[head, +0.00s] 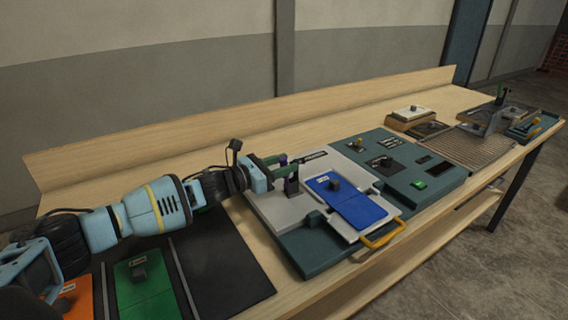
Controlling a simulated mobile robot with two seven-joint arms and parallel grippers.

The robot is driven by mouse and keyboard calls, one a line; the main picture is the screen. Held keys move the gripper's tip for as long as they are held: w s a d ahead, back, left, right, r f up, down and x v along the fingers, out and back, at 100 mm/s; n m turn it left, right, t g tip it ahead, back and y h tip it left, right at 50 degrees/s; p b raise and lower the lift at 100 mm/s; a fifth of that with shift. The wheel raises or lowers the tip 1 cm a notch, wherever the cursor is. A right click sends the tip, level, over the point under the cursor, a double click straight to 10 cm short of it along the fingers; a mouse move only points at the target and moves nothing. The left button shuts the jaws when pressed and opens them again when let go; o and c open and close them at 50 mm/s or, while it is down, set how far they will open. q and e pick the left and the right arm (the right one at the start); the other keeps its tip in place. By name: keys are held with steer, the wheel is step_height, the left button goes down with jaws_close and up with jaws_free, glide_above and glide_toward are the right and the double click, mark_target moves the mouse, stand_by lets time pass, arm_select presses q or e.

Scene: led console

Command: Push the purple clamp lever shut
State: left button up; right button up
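My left gripper (286,165) reaches in from the left, over the back left part of the light grey panel on the console. Its two green fingers stand apart, with a gap between them. Dark purple parts, which seem to be the clamp lever (291,186), show right at the fingertips. The fingers partly hide the lever, so I cannot tell its exact angle or whether they touch it. A blue plate (349,203) with a dark knob lies on a white tray to the right of the lever. My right gripper is not in view.
A yellow handle (384,236) sticks out at the console's front edge. A teal panel (432,178) with a green button and switches lies to the right. Green (147,284) and orange (78,299) plates lie at front left. Boxes and a ribbed mat (470,149) stand farther right.

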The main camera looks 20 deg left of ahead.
arm_select(q)
steer(key=shift+w+d, duration=0.1)
steer(key=shift+w, duration=0.1)
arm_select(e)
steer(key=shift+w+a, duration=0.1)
arm_select(q)
jaws_close()
